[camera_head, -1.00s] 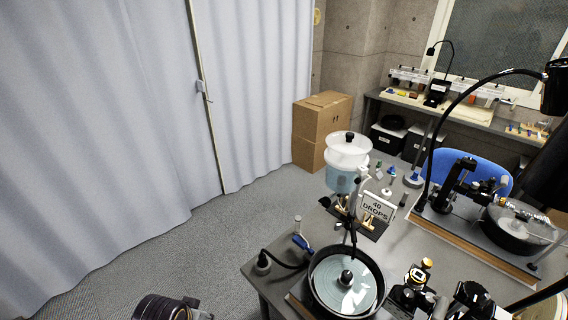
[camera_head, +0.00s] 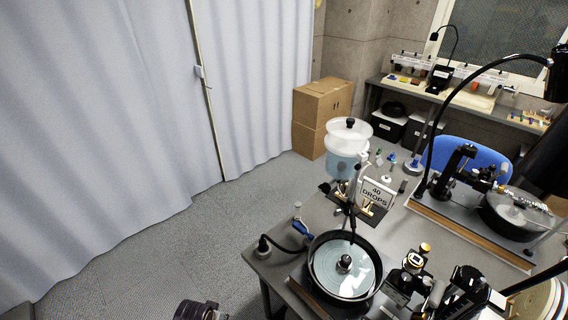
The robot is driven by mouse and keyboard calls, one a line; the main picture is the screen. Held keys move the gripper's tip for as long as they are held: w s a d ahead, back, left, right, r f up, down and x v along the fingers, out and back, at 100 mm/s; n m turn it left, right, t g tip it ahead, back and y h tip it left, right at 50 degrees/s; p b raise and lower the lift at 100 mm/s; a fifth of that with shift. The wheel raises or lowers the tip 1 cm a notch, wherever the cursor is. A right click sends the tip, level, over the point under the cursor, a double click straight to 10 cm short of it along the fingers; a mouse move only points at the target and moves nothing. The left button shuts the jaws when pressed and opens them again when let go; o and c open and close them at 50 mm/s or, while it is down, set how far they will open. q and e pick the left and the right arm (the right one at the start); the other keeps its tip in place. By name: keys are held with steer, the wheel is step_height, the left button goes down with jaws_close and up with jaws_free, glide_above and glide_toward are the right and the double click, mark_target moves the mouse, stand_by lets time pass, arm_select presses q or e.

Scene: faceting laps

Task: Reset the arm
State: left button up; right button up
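The task names only my arm. A dark ringed cylindrical part (camera_head: 200,310), which looks like part of my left arm, is cut off by the bottom edge of the head view. No fingertips show there, so my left gripper is out of view. No gripper fingers can be made out at the lower right either. A black part with pale stripes (camera_head: 464,296) stands there beside the faceting machine. I cannot tell whether it belongs to the machine.
The near table holds a round lap in a black pan (camera_head: 344,268), a water tank (camera_head: 347,150), a "40 DROPS" sign (camera_head: 377,194) and a faceting head (camera_head: 412,274). A second machine (camera_head: 512,212), blue chair (camera_head: 466,156) and cardboard boxes (camera_head: 320,105) stand beyond. Floor at left is clear.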

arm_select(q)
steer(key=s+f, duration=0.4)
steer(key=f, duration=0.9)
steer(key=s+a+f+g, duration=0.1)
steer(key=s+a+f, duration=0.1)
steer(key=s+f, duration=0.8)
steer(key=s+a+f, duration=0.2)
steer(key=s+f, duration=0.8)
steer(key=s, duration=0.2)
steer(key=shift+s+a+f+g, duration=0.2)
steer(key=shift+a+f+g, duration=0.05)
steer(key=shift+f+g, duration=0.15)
